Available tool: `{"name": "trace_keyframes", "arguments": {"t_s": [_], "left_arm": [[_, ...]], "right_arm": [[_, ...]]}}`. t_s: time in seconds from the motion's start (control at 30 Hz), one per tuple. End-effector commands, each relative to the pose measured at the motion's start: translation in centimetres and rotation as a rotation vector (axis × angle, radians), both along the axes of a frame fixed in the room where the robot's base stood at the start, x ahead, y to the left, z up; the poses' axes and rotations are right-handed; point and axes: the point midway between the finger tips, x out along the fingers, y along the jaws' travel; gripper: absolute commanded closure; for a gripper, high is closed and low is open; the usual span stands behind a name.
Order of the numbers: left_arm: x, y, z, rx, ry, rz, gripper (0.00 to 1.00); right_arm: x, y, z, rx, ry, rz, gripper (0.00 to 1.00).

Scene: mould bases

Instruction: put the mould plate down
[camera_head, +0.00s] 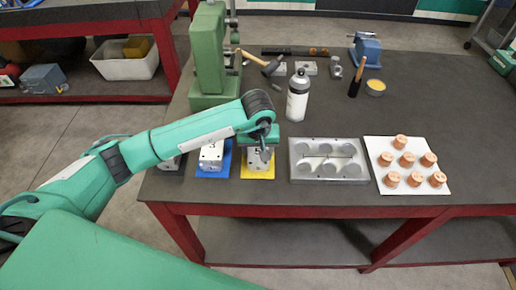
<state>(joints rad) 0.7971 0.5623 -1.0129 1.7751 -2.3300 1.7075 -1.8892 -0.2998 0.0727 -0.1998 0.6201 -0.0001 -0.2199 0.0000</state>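My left gripper (263,153) points down over a yellow mat (259,173) near the table's front edge. A small silver metal block, which looks like a mould plate (254,166), is right under and between the gripper and the mat. I cannot tell whether the fingers are shut on it or whether it rests fully on the mat. A similar silver block (210,155) sits on a blue mat (212,173) to the left. Another grey block (170,163) is partly hidden behind my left arm. My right gripper is not in view.
Right of the yellow mat lies a grey tray with round recesses (328,179), then a white sheet (400,187) with several copper-coloured pieces.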

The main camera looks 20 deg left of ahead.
Motion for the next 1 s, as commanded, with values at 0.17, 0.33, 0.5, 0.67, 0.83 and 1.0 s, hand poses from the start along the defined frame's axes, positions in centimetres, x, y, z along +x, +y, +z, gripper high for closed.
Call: {"name": "trace_keyframes", "arguments": {"t_s": [0.17, 0.33, 0.5, 0.67, 0.83, 1.0], "left_arm": [[0.0, 0.0, -0.3, 0.000, 0.000, 0.000, 0.38], [0.0, 0.0, -0.3, 0.000, 0.000, 0.000, 0.20], [0.0, 0.0, -0.2, 0.000, 0.000, 0.000, 0.20], [0.0, 0.0, 0.3, 0.000, 0.001, 0.000, 0.20], [-0.3, -0.1, 2.6, -0.001, -0.006, -0.002, 0.20], [-0.8, -0.3, 6.1, -0.001, -0.007, -0.001, 0.20]], "right_arm": [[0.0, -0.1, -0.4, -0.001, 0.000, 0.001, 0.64], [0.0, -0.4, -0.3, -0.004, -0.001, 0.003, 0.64], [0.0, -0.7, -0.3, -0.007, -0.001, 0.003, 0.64], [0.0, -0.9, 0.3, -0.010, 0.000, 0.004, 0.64], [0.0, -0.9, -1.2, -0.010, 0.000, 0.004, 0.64], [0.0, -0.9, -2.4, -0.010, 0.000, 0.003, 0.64]]}}
